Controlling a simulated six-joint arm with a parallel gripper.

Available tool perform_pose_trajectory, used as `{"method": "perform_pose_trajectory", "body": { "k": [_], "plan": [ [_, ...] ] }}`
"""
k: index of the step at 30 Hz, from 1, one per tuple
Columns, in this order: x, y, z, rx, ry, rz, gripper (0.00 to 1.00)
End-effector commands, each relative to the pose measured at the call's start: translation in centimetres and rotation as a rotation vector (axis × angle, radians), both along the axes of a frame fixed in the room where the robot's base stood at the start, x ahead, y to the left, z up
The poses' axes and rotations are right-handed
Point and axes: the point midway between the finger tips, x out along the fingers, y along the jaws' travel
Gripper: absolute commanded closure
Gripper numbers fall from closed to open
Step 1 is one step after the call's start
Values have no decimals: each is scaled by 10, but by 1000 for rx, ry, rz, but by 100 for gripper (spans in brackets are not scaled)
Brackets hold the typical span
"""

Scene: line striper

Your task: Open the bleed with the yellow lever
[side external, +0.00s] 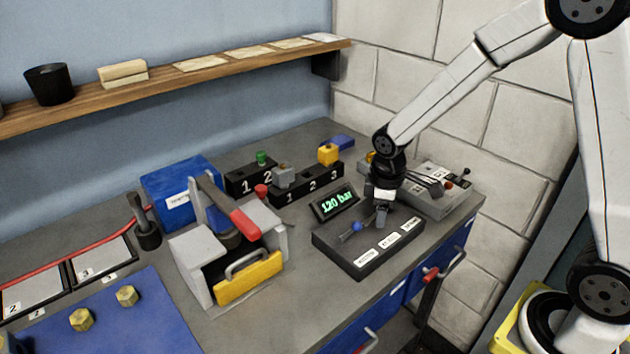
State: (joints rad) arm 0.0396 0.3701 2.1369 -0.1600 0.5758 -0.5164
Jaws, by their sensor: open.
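My gripper (382,215) is open and points down over a low black panel (352,262) with several white labels along its front. A lever with a blue knob (357,227) stands on the panel, left of my gripper. No yellow lever can be made out on this panel; my gripper covers part of it. A small yellow piece (370,156) shows partly behind my wrist, and I cannot tell what it is. A display (334,203) behind the panel reads 120 bar in green.
A grey box (436,204) with levers and knobs stands right of my gripper. Numbered black holders (305,187) stand behind the display. A grey machine with a red-gripped handle (245,224) and a yellow-fronted drawer (248,279) stands to the left. A shelf (180,83) runs along the wall.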

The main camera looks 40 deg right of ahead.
Motion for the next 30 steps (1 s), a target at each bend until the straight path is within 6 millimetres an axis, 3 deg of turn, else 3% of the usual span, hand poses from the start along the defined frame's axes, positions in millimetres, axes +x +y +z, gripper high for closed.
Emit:
{"method": "perform_pose_trajectory", "body": {
  "k": [6,18,20,24,25,30],
  "plan": [
    [1,-2,-17,-1,1,-1,34],
    [1,-2,-21,0,-1,-1,34],
    [1,-2,-21,0,-1,-1,49],
    [1,-2,-21,0,-1,-1,94],
    [1,-2,-21,0,-1,-1,100],
    [1,-2,-21,0,-1,-1,100]
  ]
}}
